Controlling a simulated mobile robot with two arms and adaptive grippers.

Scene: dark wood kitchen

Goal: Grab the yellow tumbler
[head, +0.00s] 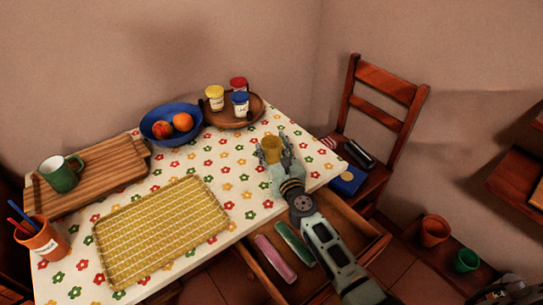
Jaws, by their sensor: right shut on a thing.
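The yellow tumbler (271,148) is near the right side of the table, above the flowered tablecloth (215,155). My right gripper (275,156) is shut on it, with fingers on both sides. The tumbler looks roughly upright. I cannot tell whether its base touches the cloth, because the gripper hides its lower part. My left gripper is not in view.
A yellow woven mat (160,235) lies left of my right arm. A blue fruit bowl (160,137) and a round wooden tray (248,118) with several jars stand behind. An open drawer (345,220) juts out under my arm. A wooden chair (390,85) stands right.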

